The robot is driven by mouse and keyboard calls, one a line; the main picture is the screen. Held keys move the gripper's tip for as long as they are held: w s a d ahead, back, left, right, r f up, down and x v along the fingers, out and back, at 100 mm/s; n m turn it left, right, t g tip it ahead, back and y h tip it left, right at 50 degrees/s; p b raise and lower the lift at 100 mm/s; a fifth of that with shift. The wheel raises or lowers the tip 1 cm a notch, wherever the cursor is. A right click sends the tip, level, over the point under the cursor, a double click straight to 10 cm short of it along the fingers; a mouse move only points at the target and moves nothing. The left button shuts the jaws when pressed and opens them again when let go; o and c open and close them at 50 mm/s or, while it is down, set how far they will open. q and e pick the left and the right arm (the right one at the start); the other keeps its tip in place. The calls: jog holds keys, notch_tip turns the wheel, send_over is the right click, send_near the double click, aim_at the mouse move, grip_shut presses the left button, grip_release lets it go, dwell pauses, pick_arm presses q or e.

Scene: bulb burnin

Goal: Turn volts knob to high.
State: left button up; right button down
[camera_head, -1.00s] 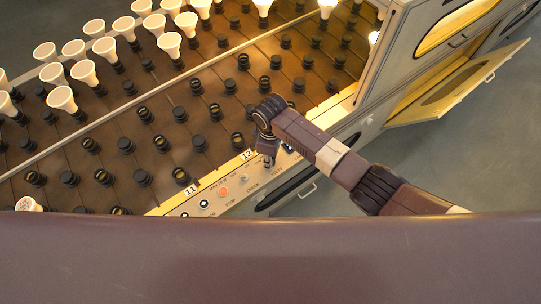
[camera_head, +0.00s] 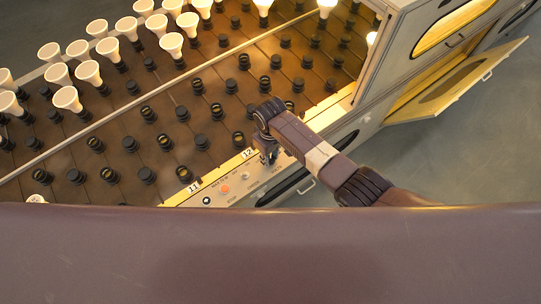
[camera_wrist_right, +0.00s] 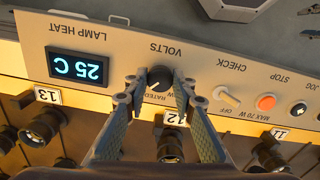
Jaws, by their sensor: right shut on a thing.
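The volts knob (camera_wrist_right: 160,78) is a round black knob under the VOLTS label, which reads upside down in the right wrist view. A light pointer mark shows at its lower left. My right gripper (camera_wrist_right: 157,86) has a finger on each side of the knob and is shut on it. In the head view my right gripper (camera_head: 268,156) reaches down to the control panel near label 12 and hides the knob. My left gripper is not in view.
The lamp heat display (camera_wrist_right: 78,67) reads 25 C. The check switch (camera_wrist_right: 227,97) and orange stop button (camera_wrist_right: 266,102) are beside the knob. Rows of sockets and white bulbs (camera_head: 68,98) fill the rack. An open cabinet door (camera_head: 455,82) juts out at right.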

jog(key=c, duration=1.6)
grip_release()
notch_tip(320, 180, up, 12)
jog(key=shift+r, duration=0.1)
